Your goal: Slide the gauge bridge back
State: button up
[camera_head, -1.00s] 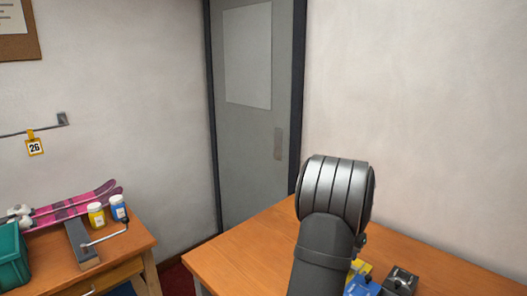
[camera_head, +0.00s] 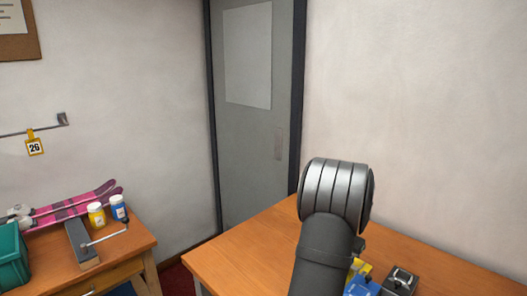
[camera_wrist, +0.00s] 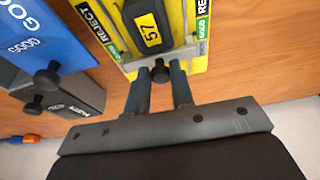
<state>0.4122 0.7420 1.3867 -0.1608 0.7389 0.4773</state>
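The gauge bridge (camera_wrist: 165,58) shows in the wrist view as a grey crossbar over a yellow board (camera_wrist: 200,75) marked REJECT and GOOD. A dark block with a yellow "57" label (camera_wrist: 151,32) sits on the board, behind the bar. A black knob (camera_wrist: 160,73) sticks out from the middle of the bar. My gripper (camera_wrist: 160,80) has one finger close on each side of the knob. I cannot tell whether the fingers press on it. In the head view my arm hides the gripper and most of the gauge; a bit of yellow board (camera_head: 361,267) shows.
A blue GOOD board (camera_wrist: 45,45) and a dark grey block with black knobs (camera_wrist: 80,97) stand left of the gauge in the wrist view. An orange-ended thing (camera_wrist: 30,139) lies lower left. The bench (camera_head: 245,262) is clear left of my arm.

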jog(key=shift+w+d, duration=0.1)
dwell(0.3)
jog(key=shift+w+d, duration=0.75)
jog(key=shift+w, duration=0.05)
jog(key=o, duration=0.4)
